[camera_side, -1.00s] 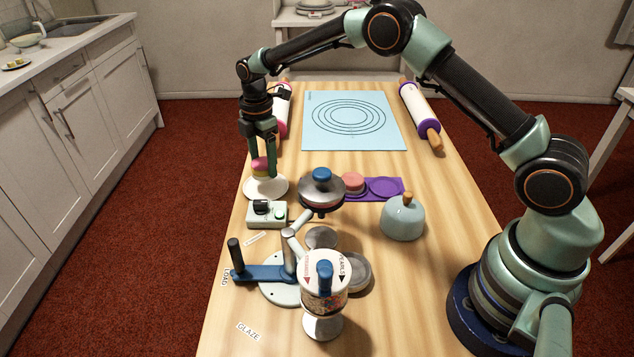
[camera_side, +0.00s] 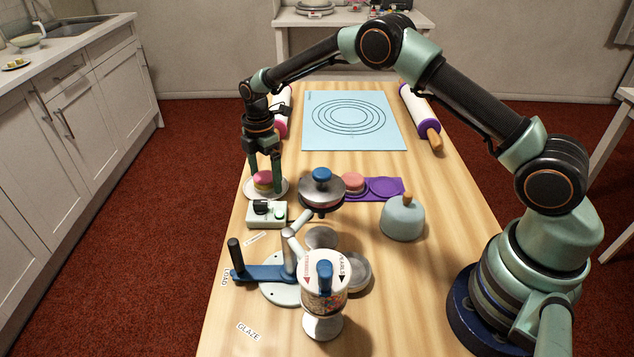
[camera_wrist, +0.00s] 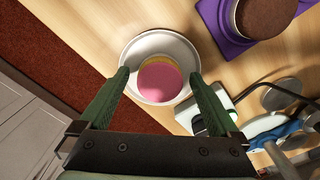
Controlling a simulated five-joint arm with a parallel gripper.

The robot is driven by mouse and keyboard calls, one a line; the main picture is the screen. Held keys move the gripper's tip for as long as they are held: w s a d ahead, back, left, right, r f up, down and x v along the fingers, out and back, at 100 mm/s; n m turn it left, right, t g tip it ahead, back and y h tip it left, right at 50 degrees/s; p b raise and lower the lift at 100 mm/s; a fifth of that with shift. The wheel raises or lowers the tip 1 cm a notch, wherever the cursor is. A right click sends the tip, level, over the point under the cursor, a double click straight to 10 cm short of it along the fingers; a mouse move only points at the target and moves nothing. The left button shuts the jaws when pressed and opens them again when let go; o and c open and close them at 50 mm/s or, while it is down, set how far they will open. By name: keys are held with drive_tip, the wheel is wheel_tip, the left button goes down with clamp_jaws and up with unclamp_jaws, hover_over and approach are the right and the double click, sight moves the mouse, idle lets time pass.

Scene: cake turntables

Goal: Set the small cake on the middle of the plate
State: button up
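The small cake (camera_side: 263,179), pink on top with a yellow layer below, stands upright on the white plate (camera_side: 280,194). In the wrist view the cake (camera_wrist: 160,83) sits near the middle of the round plate (camera_wrist: 135,50), with white showing all around it. My gripper (camera_side: 265,182) points down over the plate. Its two green fingers are apart, one on either side of the cake, with a gap to it on both sides in the wrist view (camera_wrist: 159,75).
A small control box (camera_side: 267,215) stands just in front of the plate. A turntable stand with a blue-knobbed disc (camera_side: 321,187) and a purple tray (camera_side: 385,188) are to the right. A blue mat (camera_side: 330,138) lies behind; a domed lid (camera_side: 402,218) stands further right.

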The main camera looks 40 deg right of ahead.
wheel_tip(320, 180, up, 12)
wheel_tip(320, 180, up, 9)
drive_tip(key=m+t, duration=0.1)
drive_tip(key=m, duration=0.4)
hover_over(265, 177)
drive_tip(key=s+d, duration=0.2)
drive_tip(key=s, duration=0.3)
drive_tip(key=s+d+r+m+t, duration=0.1)
drive_tip(key=s+d+m+t, duration=0.1)
drive_tip(key=s+m, duration=0.4)
drive_tip(key=s+d+r+m+t, duration=0.1)
drive_tip(key=s+m, duration=0.6)
drive_tip(key=s, duration=0.8)
drive_tip(key=shift+d+r+t, duration=0.3)
drive_tip(key=shift+d+t, duration=0.35)
drive_tip(key=shift+t, duration=0.15)
